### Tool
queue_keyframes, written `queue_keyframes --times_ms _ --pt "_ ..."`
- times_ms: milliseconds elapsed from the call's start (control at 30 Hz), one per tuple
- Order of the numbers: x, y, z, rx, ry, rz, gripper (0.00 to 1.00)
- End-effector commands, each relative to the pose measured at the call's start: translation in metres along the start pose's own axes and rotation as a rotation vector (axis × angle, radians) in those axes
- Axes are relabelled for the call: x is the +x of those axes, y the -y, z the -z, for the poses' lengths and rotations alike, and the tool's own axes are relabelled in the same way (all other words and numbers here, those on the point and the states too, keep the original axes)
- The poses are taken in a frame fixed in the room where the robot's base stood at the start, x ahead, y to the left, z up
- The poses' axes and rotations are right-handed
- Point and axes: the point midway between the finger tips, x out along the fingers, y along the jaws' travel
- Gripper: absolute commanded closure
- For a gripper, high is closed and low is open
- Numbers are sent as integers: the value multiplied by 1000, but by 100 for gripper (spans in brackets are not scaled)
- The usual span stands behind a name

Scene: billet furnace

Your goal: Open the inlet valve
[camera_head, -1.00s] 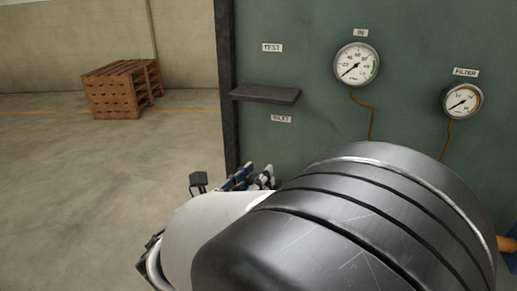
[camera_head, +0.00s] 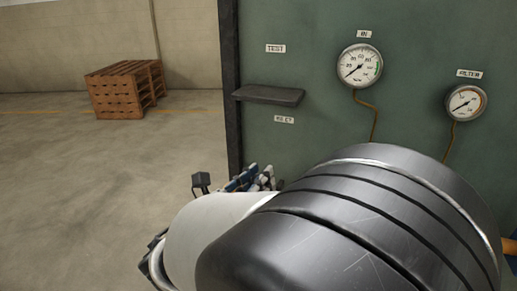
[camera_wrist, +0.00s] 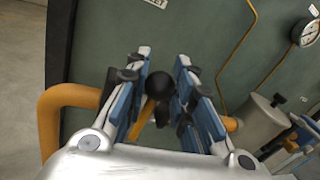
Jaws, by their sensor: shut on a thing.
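In the wrist view, my gripper (camera_wrist: 160,92) has its blue-padded fingers on either side of a dark round knob (camera_wrist: 160,86). It is shut on this knob, which appears to belong to the inlet valve. A short orange bar (camera_wrist: 142,122) shows below the knob between the fingers, and an orange pipe (camera_wrist: 65,98) runs behind the gripper. The valve body is mostly hidden by my fingers. In the head view, the fingers (camera_head: 250,178) show only in part beyond my arm, below the inlet label (camera_head: 284,119). The valve is hidden there.
A green panel (camera_head: 310,145) carries a dark shelf (camera_head: 269,95), an IN gauge (camera_head: 359,65) and a FILTER gauge (camera_head: 465,102). A grey cylinder (camera_wrist: 258,122) stands right of my gripper. Wooden pallets (camera_head: 124,90) stand far left, with open floor before them.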

Motion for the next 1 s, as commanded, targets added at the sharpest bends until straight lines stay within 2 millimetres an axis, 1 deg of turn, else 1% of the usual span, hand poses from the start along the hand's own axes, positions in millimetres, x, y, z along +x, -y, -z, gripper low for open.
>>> queue_keyframes --times_ms 167,433,700,733,867,1000 --pt "0 -2 -1 -19 1 1 100" --pt "-3 -12 -4 -126 22 3 100" --pt "-3 -13 -2 -129 25 3 100" --pt "-3 -13 -2 -129 25 3 77" --pt "-3 -13 -2 -129 25 3 68" --pt "-3 -13 -2 -129 25 4 68"
